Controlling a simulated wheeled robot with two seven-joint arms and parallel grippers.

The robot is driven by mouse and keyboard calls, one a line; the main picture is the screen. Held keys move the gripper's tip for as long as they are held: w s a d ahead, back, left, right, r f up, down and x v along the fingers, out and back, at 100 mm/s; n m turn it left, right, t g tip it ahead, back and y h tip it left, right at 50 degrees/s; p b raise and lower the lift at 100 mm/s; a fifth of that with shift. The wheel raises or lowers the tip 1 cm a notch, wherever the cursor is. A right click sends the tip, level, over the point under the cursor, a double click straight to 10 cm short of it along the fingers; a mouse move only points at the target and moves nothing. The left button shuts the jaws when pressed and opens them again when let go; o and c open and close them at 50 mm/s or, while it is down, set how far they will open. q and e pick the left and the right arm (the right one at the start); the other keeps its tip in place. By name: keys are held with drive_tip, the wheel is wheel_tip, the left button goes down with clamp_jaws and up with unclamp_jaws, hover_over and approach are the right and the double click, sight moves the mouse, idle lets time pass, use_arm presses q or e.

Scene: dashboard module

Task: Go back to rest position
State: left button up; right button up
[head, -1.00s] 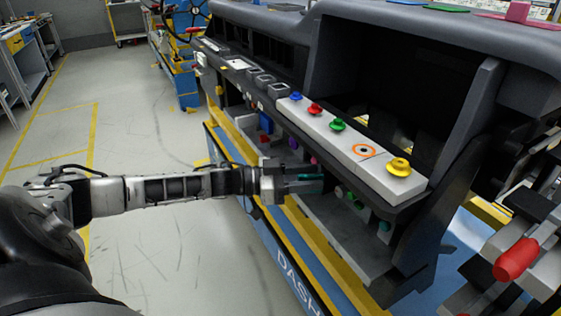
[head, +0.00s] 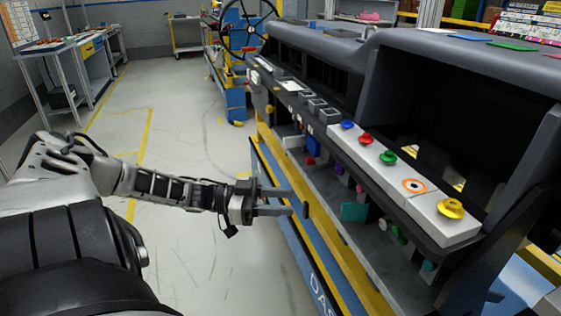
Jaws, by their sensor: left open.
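My left gripper (head: 285,201) is in the middle of the head view, its two fingers apart and nothing between them. It points right, toward the front of the dashboard module (head: 330,48), and looks apart from it. The module has a light grey panel (head: 397,185) with a blue, a red, a green and a yellow knob and an orange ring. Under the panel, several coloured parts show on the lower shelf, among them a teal piece (head: 353,211). My right gripper is not in view.
The module stands on a blue and yellow stand (head: 322,238) close to the right of my gripper. Workbenches (head: 75,72) stand at the far left, and a steering wheel (head: 240,22) shows at the back.

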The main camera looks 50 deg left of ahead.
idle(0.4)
use_arm(q)
drive_tip(key=s+d+f+n+t+y, duration=0.1)
drive_tip(key=s+d+f+n+y, duration=0.2)
drive_tip(key=d+f, duration=1)
drive_tip(key=s+d+n+g+y, duration=0.1)
drive_tip(key=s+d+n+y, duration=0.1)
drive_tip(key=d, duration=0.5)
drive_tip(key=s+d+f+n+g+y, duration=0.1)
drive_tip(key=s+d+y, duration=0.3)
drive_tip(key=d, duration=0.4)
drive_tip(key=shift+s+f+n+g, duration=0.3)
drive_tip(key=shift+s+n+g, duration=0.1)
drive_tip(key=shift+g, duration=0.2)
drive_tip(key=shift+a, duration=0.1)
drive_tip(key=shift+c, duration=0.5)
